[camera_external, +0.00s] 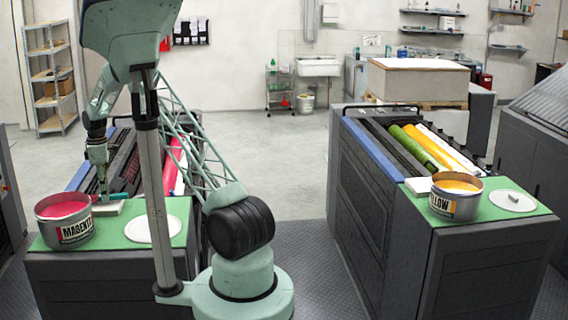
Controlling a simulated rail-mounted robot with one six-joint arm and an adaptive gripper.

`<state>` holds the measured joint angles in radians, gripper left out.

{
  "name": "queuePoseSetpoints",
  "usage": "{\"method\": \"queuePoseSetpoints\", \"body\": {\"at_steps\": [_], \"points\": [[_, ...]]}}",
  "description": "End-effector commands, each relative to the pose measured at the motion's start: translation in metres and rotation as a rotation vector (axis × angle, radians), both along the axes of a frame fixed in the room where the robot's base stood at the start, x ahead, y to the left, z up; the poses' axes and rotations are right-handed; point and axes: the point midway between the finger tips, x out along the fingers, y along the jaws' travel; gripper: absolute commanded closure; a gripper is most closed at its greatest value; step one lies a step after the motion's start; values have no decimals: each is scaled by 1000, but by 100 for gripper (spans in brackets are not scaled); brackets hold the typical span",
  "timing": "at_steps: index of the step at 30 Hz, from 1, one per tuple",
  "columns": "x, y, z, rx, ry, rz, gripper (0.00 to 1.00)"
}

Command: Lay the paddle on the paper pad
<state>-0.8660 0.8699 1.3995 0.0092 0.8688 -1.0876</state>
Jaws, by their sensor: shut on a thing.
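My gripper (98,156) points down at the left, over the green-topped end of the left ink unit. It is shut on the paddle (103,188), a thin shape hanging below the fingers, small and partly hidden. The white paper pad (108,209) lies on the green top, right of the magenta tin (64,222). The paddle's lower end is at or just above the pad; I cannot tell whether they touch. A second white pad (418,186) lies beside the yellow tin (455,198) on the right unit.
A round white lid (153,229) lies right of the left pad, partly behind my column. Another lid (513,201) lies on the right unit's green top (480,214). Ink rollers (425,146) run behind it. A floor aisle separates the units.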

Motion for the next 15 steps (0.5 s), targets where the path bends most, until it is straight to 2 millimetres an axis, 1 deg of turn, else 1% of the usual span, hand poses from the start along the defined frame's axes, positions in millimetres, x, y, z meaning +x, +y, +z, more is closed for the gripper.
{"method": "queuePoseSetpoints", "body": {"at_steps": [4,15], "points": [[0,0,-8,0,1,0,100],[0,0,-10,0,0,0,100]]}}
